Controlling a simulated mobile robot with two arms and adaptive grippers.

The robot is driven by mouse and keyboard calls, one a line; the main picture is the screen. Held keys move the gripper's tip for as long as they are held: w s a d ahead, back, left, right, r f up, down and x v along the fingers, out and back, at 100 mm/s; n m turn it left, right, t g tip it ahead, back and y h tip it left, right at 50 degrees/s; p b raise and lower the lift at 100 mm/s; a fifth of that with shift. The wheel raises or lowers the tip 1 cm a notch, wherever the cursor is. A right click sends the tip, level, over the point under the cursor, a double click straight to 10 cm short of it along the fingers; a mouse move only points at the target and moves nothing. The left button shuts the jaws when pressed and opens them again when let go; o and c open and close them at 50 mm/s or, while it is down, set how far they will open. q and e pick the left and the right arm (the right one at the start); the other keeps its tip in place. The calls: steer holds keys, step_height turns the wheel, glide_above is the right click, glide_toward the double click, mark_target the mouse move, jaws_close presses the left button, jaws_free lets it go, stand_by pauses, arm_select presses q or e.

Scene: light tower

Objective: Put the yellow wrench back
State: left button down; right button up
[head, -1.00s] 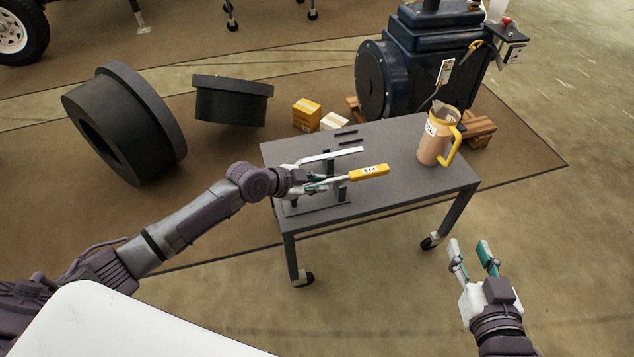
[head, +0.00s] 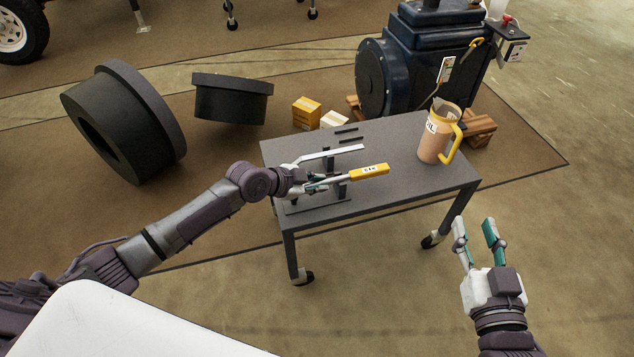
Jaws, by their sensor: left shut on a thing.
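The yellow wrench (head: 369,172) has a yellow handle with a white label and is held level over the left part of the grey table. My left gripper (head: 318,184) is shut on it near its grey end. A dark rack (head: 343,190) with upright posts and a light flat bar (head: 330,155) stands on the table at the gripper. The gripper hides part of the rack, and I cannot tell whether the wrench touches it. My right gripper (head: 475,230) is open and empty, to the right of the table's front edge.
A yellow-handled jug (head: 434,143) stands on the table's right side. Two dark flat pieces (head: 347,135) lie at its back left. A blue machine (head: 410,75) on wooden blocks is behind. The table's front right surface is clear.

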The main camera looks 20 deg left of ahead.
steer(key=shift+r, duration=0.15)
arm_select(q)
steer(key=c, duration=1.2)
jaws_free()
steer(key=shift+f, duration=0.1)
steer(key=shift+o, duration=0.8)
steer(key=shift+s, duration=0.1)
steer(key=v, duration=1.2)
arm_select(e)
steer(key=shift+f, duration=0.25)
